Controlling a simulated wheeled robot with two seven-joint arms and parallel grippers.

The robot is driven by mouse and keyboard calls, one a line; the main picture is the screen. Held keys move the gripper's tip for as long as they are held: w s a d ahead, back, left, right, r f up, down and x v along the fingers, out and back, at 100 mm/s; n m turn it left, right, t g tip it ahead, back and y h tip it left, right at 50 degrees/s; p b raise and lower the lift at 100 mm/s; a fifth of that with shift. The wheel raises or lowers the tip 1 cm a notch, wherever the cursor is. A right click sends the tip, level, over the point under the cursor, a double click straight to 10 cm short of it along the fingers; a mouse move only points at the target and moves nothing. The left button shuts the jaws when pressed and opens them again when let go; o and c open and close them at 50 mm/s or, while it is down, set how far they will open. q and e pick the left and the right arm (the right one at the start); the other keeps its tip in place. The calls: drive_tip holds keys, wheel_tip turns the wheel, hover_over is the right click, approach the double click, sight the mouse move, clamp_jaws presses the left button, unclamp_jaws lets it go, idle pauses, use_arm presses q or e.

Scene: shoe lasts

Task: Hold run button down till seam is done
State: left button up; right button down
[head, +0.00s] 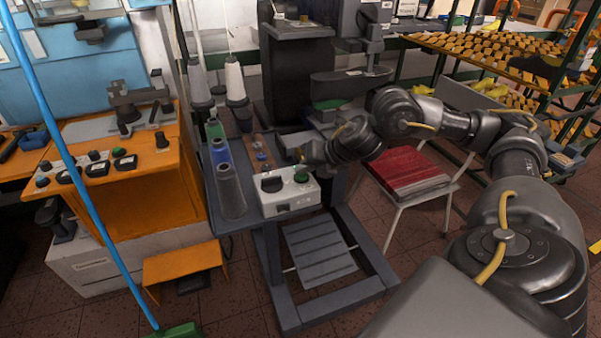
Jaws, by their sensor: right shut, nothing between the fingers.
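A white control box (289,194) sits on the front of the grey sewing machine table (240,224). It has a black knob or switch on its left and a green button (301,177) on its right. My right arm reaches in from the right. My right gripper (301,163) is shut and empty, with its tips just behind and above the green button. I cannot tell whether the tips touch the button or whether it is pressed. The dark sewing machine (342,86) stands behind my right wrist, and the seam is not visible. My left gripper is out of view.
Thread cones, one blue (221,153) and one grey (230,188), stand left of the box. A red-seated chair (408,172) is right of the table. An orange machine bench (150,190) and blue pole (82,170) are at left. Racks of shoe lasts (500,52) stand behind.

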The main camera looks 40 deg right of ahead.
sight(304, 177)
drive_tip(key=shift+r+p, duration=0.45)
drive_tip(key=shift+r, duration=0.3)
drive_tip(key=shift+r+p, duration=0.65)
wheel_tip(304, 177, up, 4)
drive_tip(key=p, duration=0.3)
drive_tip(key=shift+f, duration=0.15)
drive_tip(key=shift+a+f, duration=0.1)
drive_tip(key=shift+a, duration=0.05)
